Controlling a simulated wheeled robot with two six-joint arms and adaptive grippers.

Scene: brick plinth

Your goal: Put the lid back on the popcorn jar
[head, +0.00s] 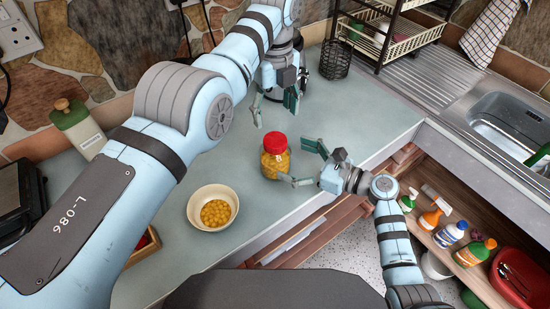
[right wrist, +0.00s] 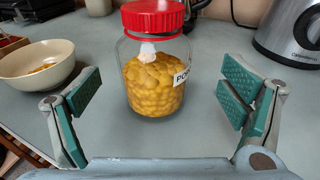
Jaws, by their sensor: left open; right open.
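The popcorn jar (head: 275,165) is clear glass, full of yellow kernels, and stands upright on the counter. It also shows in the right wrist view (right wrist: 155,85), with part of a white label. The red lid (head: 275,143) sits on top of the jar mouth, roughly level, and also shows in the right wrist view (right wrist: 153,16); I cannot tell whether it is screwed tight. My right gripper (head: 303,164) is open, its fingers spread to either side of the jar's near space, not touching it. My left gripper (head: 275,108) is open and empty, above and behind the jar.
A cream bowl (head: 213,207) with yellow contents stands left of the jar. A green canister (head: 78,127) with a wooden knob is at the back left. A dark mesh holder (head: 336,59) and a rack (head: 385,35) stand at the back.

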